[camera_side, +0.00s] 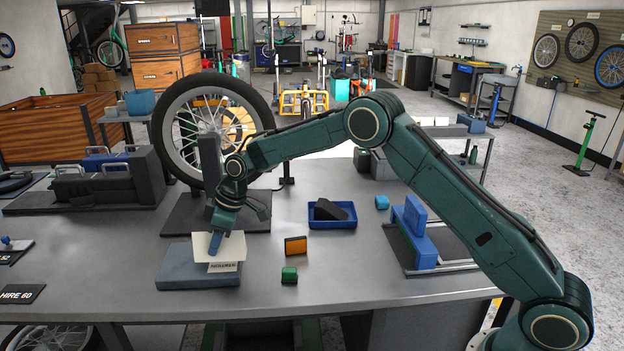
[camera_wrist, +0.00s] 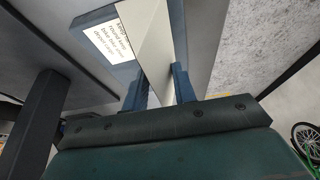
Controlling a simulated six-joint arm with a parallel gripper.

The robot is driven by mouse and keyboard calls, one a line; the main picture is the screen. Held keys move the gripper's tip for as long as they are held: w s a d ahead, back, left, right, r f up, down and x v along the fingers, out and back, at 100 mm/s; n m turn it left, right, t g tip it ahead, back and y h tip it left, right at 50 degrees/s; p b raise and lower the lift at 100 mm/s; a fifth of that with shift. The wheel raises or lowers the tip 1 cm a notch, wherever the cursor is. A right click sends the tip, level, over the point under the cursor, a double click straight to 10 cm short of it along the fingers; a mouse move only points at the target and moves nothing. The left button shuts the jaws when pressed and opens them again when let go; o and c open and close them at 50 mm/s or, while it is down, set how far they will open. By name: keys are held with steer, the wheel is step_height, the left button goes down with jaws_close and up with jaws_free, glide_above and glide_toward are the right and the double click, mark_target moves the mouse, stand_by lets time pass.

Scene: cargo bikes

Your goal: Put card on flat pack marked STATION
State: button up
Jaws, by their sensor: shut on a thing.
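My gripper (camera_side: 222,240) is shut on a cream card (camera_side: 203,246), held upright over a flat blue-grey pack (camera_side: 185,279) on the near left of the table. The card's lower edge is close to the pack's top; I cannot tell if they touch. A pale label with dark print (camera_side: 225,267) shows at the pack, just below the card; its word is too small to read surely. In the wrist view the card (camera_wrist: 155,45) stands between the two blue fingers, and a white printed sheet (camera_wrist: 103,40) lies beside it on the blue-grey pack.
A bicycle wheel in a stand (camera_side: 190,110) rises just behind the pack. To the right are an orange-faced block (camera_side: 296,245), a green block (camera_side: 289,275) and a blue tray (camera_side: 345,220) with a dark piece in it. A blue fixture (camera_side: 415,235) stands further right.

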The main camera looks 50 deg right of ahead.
steer(key=shift+f, duration=1.5)
steer(key=o, duration=1)
steer(key=shift+c, duration=0.2)
steer(key=shift+r, duration=0.1)
steer(key=shift+v, duration=5.9)
